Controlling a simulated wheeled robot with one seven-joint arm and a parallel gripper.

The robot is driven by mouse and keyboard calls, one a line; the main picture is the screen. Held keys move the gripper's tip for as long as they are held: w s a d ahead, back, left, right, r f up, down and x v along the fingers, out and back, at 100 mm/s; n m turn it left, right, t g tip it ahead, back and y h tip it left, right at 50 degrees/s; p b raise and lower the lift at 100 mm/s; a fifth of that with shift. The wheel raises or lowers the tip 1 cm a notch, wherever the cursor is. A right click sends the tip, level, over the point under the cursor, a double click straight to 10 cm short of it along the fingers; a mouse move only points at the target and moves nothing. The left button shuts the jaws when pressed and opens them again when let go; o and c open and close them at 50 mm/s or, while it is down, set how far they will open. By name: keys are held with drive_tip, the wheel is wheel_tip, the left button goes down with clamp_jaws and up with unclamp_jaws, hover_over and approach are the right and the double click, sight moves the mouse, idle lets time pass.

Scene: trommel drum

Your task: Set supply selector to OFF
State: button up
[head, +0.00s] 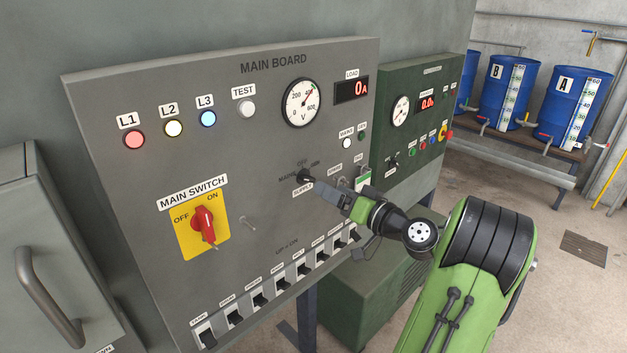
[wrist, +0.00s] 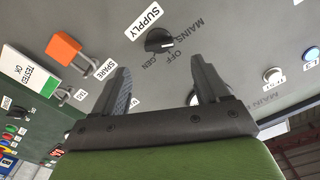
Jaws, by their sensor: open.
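The supply selector is a small black rotary knob (head: 306,177) on the grey main board, with MAINS, OFF and GEN lettered around it and a SUPPLY label (wrist: 144,20) beside it. In the wrist view the knob (wrist: 158,40) lies just beyond and between my fingertips, not gripped. A pale mark on it faces the MAINS and OFF side; I cannot tell exactly which it points at. My gripper (head: 322,191) is open and empty, its two fingers (wrist: 158,72) spread either side of the knob's line. The fingers partly hide the board below the knob in the head view.
A row of breakers (head: 260,299) runs below. A green panel (head: 425,120) stands to the right.

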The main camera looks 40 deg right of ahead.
sight(311, 178)
drive_tip(key=w, duration=0.7)
drive_tip(key=shift+p, duration=0.3)
drive_tip(key=shift+c, duration=0.4)
drive_tip(key=c, duration=1)
